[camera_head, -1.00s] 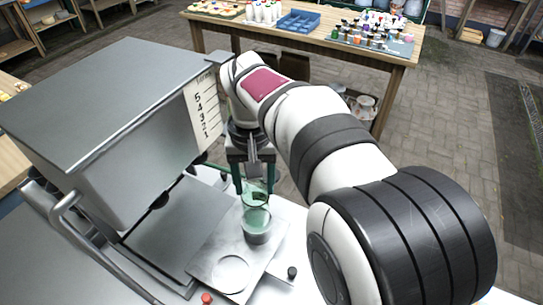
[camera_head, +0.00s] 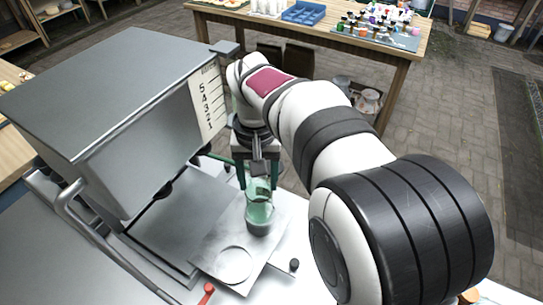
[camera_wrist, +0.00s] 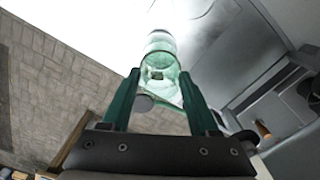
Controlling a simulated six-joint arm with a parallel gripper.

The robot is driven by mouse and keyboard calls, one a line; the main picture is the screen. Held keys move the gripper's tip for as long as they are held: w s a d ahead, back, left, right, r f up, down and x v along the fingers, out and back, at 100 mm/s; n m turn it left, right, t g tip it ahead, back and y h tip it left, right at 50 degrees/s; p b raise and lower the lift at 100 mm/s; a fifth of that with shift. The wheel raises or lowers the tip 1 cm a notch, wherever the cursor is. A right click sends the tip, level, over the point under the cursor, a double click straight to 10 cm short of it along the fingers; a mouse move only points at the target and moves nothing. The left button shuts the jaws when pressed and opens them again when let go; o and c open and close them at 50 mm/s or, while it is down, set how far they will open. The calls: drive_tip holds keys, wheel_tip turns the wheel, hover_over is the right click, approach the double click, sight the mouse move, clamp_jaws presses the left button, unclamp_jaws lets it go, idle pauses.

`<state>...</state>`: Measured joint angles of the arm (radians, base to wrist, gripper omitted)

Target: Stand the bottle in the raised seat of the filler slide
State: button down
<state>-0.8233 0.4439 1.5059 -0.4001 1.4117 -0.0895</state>
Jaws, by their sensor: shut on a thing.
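The bottle (camera_head: 260,207) is clear green glass and looks upright. My gripper (camera_head: 258,184) is shut on its upper part with two green fingers. The bottle's lower end is at the raised seat (camera_head: 258,229), a grey round cup on the filler slide (camera_head: 218,242). It looks inside the rim, but I cannot tell whether it rests on the bottom. In the wrist view the bottle (camera_wrist: 162,52) shows beyond the fingertips of my gripper (camera_wrist: 158,78), against a bright white surface.
The filler's large grey housing (camera_head: 110,100) with a number scale (camera_head: 208,100) stands close left of my gripper. A flat round ring (camera_head: 234,265) marks the slide's front. A black knob (camera_head: 294,264) and a red-tipped lever (camera_head: 208,289) are nearby. A table with small bottles stands behind.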

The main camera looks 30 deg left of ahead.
idle(0.3)
drive_tip(key=shift+c, duration=0.3)
unclamp_jaws()
drive_tip(key=shift+c, duration=1.1)
drive_tip(key=shift+r, duration=3.5)
